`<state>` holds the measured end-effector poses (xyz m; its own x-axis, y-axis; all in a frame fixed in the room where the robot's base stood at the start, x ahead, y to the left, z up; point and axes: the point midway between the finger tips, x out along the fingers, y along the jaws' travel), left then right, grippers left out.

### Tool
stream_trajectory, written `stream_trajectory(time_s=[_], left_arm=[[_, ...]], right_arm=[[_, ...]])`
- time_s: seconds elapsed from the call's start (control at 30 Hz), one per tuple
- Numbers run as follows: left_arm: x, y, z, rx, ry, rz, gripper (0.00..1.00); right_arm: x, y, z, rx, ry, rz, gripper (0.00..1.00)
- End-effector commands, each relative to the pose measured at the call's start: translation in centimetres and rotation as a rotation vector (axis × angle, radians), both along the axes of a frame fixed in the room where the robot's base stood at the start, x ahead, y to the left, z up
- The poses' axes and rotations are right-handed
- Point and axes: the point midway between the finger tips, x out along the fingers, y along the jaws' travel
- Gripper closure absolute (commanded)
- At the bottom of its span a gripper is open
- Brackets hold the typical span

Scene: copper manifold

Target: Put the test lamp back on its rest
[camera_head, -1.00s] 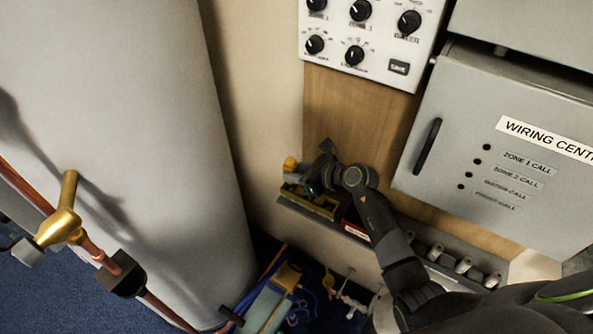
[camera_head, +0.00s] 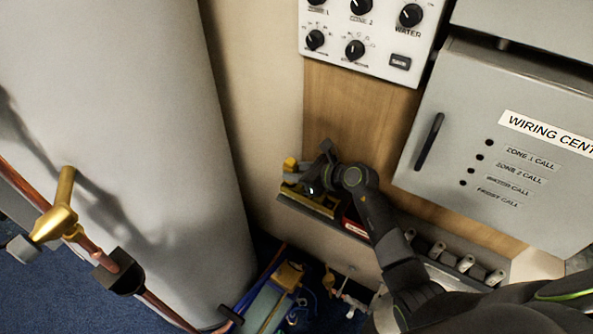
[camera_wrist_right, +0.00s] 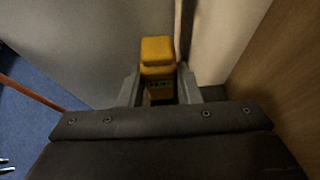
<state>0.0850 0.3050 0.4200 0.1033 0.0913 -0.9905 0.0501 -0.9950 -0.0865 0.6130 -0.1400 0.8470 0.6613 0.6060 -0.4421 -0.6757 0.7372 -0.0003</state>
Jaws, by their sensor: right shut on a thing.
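The yellow test lamp (camera_wrist_right: 157,52) stands between the two grey fingers of my right gripper (camera_wrist_right: 160,88) in the right wrist view. The gripper is shut on it. In the head view its yellow end (camera_head: 290,164) shows at the left of my right gripper (camera_head: 296,178), over the left end of the narrow shelf. A yellow-olive holder (camera_head: 322,208), perhaps the rest, lies on the shelf just below the gripper. My wrist hides part of it, and I cannot tell whether the lamp touches it. My left gripper is not in view.
The grey shelf (camera_head: 330,222) also bears a red item (camera_head: 355,228) and several grey clips to the right. A wiring centre box (camera_head: 500,150) and a control panel (camera_head: 365,35) hang above. A large grey cylinder (camera_head: 150,130) and copper pipes stand left.

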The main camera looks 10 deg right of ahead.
Motion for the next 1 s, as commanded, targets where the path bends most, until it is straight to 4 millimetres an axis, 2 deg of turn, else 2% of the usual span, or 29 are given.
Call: stream_trajectory(time_s=[0.43, 0.47, 0.63, 0.87, 1.0], left_arm=[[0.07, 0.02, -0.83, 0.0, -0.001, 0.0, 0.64], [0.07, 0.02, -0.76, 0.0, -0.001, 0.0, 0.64], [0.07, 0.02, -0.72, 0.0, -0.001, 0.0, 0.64], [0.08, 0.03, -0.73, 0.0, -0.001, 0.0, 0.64], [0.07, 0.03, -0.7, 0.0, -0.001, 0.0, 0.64]], right_arm=[[0.0, 0.03, -0.97, 0.001, -0.001, 0.0, 1.0], [0.01, 0.02, -0.88, 0.001, -0.001, 0.0, 0.67], [0.01, 0.02, -0.85, 0.001, -0.001, 0.0, 0.45], [-0.02, 0.01, -0.91, 0.0, 0.0, 0.0, 0.44], [0.02, 0.01, -0.2, 0.0, -0.003, 0.001, 0.44]])
